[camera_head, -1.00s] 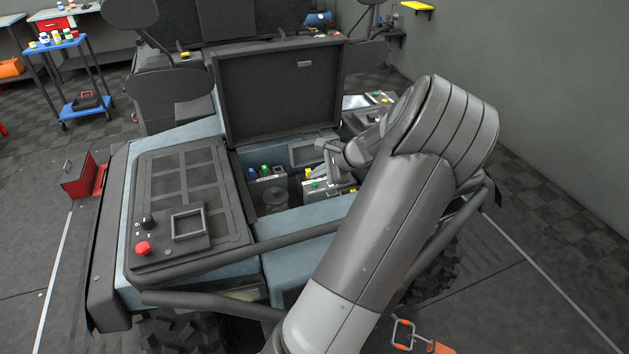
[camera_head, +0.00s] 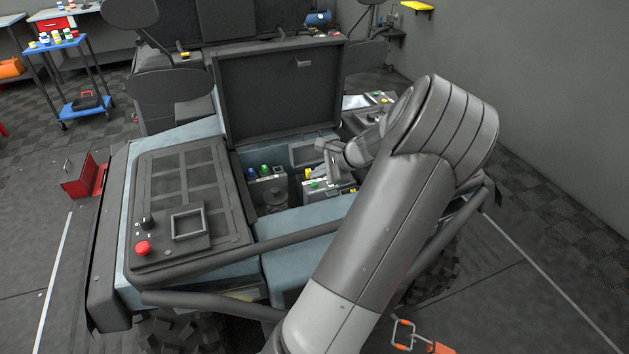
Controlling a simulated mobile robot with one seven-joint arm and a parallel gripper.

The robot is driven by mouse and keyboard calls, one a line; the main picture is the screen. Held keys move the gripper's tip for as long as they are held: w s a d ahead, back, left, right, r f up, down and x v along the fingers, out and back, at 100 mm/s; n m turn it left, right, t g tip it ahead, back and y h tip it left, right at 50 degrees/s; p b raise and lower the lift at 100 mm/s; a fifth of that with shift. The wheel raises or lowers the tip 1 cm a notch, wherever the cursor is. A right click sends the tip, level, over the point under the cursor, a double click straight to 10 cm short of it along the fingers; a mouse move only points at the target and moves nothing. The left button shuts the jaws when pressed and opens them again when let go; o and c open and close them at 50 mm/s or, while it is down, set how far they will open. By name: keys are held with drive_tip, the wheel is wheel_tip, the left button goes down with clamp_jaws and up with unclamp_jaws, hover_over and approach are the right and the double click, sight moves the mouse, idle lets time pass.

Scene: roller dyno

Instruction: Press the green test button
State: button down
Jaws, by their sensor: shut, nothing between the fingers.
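A small green button (camera_head: 314,185) shows on a light grey box inside the open bay of the vehicle. A yellow part stands just behind it. My gripper (camera_head: 335,180) points down over that box, just right of the green button. It is shut and empty. Its fingertips are small here, and I cannot tell whether they touch the box. Another green piece (camera_head: 265,169) and a blue piece (camera_head: 252,173) stand at the left of the bay. My arm hides the right part of the bay.
A raised dark lid (camera_head: 265,90) stands behind the bay. Dark tubular bars (camera_head: 300,238) run across the front. A red knob (camera_head: 143,248) sits on the left panel. More coloured buttons (camera_head: 378,95) show on a unit behind my arm.

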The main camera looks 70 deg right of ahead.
drive_tip(key=shift+f, duration=0.15)
drive_tip(key=shift+f, duration=0.35)
drive_tip(key=shift+f, duration=0.35)
idle(0.5)
drive_tip(key=shift+s+a+f, duration=0.1)
drive_tip(key=shift+a+f, duration=0.1)
drive_tip(key=shift+f, duration=0.35)
idle(0.5)
drive_tip(key=shift+r, duration=0.85)
drive_tip(key=shift+d+r, duration=0.1)
drive_tip(key=shift+r, duration=0.1)
